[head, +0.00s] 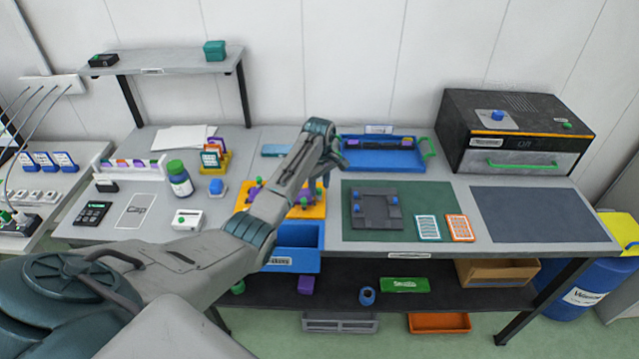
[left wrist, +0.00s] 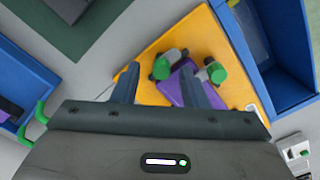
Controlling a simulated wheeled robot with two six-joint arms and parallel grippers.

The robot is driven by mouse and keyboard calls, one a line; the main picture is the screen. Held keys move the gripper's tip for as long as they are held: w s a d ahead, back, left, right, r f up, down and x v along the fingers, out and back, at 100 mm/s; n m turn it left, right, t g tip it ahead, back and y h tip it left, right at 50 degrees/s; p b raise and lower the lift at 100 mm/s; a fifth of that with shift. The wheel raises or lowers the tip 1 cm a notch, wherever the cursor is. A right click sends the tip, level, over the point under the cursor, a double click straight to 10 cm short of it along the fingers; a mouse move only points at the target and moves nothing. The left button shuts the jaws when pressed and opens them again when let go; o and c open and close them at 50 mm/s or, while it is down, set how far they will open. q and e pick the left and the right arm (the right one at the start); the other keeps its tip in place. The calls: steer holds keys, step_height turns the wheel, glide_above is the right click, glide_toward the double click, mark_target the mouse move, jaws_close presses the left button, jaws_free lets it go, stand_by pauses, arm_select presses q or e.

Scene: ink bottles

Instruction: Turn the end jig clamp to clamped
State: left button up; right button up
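The jig is a yellow-orange plate (head: 312,210) in the middle of the table, with purple parts and green-tipped clamps, partly hidden by my left arm in the head view. In the left wrist view the plate (left wrist: 150,95) carries a purple block (left wrist: 178,88) and two clamps with green ends, one left (left wrist: 163,67) and one right (left wrist: 216,73). I cannot tell which is the end clamp or how it is set. My left gripper (head: 324,178) is over the jig. Its fingers (left wrist: 160,72) are apart, with the left clamp between their tips; contact is unclear. My right gripper is not in view.
A blue open bin (head: 296,259) hangs at the table's front edge beside the jig. A blue tray (head: 378,161) with a green handle lies behind. A green mat (head: 357,228) with a grey fixture (head: 377,211) is to the right. A dark oven-like box (head: 515,130) stands back right.

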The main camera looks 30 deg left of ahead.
arm_select(q)
steer(key=shift+s+f, duration=0.1)
steer(key=shift+f, duration=0.15)
steer(key=shift+c, duration=1.2)
jaws_close()
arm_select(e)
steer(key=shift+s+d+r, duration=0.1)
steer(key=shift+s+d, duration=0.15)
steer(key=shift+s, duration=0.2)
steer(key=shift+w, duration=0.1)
